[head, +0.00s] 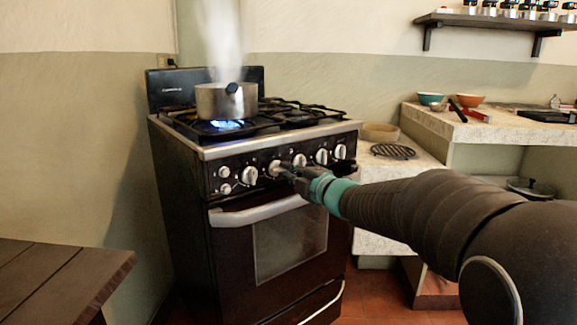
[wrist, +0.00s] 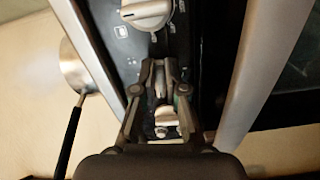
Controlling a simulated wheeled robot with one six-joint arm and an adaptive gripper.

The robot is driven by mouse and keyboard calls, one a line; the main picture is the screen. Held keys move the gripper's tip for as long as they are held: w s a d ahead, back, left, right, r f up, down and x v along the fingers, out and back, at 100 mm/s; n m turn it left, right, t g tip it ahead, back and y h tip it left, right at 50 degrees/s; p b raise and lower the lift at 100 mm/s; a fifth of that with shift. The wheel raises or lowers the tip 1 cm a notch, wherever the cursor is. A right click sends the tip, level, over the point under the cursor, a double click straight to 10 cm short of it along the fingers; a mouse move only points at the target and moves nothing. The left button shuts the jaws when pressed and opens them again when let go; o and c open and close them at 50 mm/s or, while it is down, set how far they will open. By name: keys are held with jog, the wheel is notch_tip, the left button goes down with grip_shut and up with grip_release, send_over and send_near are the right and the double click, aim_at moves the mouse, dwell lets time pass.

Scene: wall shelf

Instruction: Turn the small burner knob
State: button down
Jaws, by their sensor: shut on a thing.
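The black stove (head: 225,250) has a row of white and silver knobs along its front panel. My gripper (head: 284,172) is at this panel, and its jaws are shut on a knob (head: 275,168) near the middle of the row. In the wrist view my gripper (wrist: 165,78) is up against the dark panel, and a metallic piece (wrist: 166,116) shows between the fingers. The fingers partly hide the held knob, so its exact angle cannot be told. A neighbouring knob (wrist: 147,12) is clear of the fingers.
A steaming pot (head: 212,101) stands over a lit blue flame (head: 226,124) at the stove's left. The oven handle (head: 258,211) juts out just below my gripper. A wooden table (head: 60,280) is at the lower left, and a stone counter (head: 485,128) at the right.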

jog(key=shift+s+a+f+m+p, duration=0.2)
jog(key=shift+m+p, duration=0.75)
jog(key=shift+m, duration=1.8)
jog(key=shift+s+a+f+m+p, duration=0.25)
jog(key=shift+m+p, duration=0.7)
jog(key=shift+m, duration=1.85)
jog(key=shift+s+a+f+m+p, duration=0.1)
jog(key=shift+a+f+m+p, duration=0.2)
jog(key=shift+m+p, duration=1.55)
jog(key=shift+d+m+b, duration=0.1)
jog(key=shift+m+b, duration=0.8)
jog(key=shift+m, duration=0.1)
jog(key=c, duration=1.2)
grip_release()
jog(key=v, duration=1.2)
